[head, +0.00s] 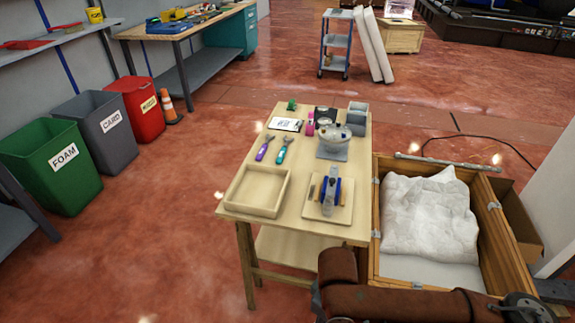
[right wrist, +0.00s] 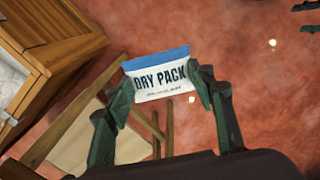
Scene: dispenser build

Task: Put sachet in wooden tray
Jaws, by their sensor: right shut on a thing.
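The sachet (right wrist: 160,77) is a small white packet with a blue top band, printed "DRY PACK". In the right wrist view my right gripper (right wrist: 161,85) is shut on it, with one dark finger at each side, and holds it clear above the red floor. I cannot make out the sachet in the head view. The wooden tray (head: 249,209) is a shallow, square, empty box at the near left corner of the workbench. My right arm crosses the bottom right of the head view, in front of the bench. My left gripper is not in view.
The workbench (head: 225,212) also holds a small board with a blue-handled device (head: 328,192), two hand tools (head: 273,149), a clipboard (head: 285,124) and a glass-like bowl (head: 333,133). A wooden crate (head: 500,225) with white wrapping stands right of the bench.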

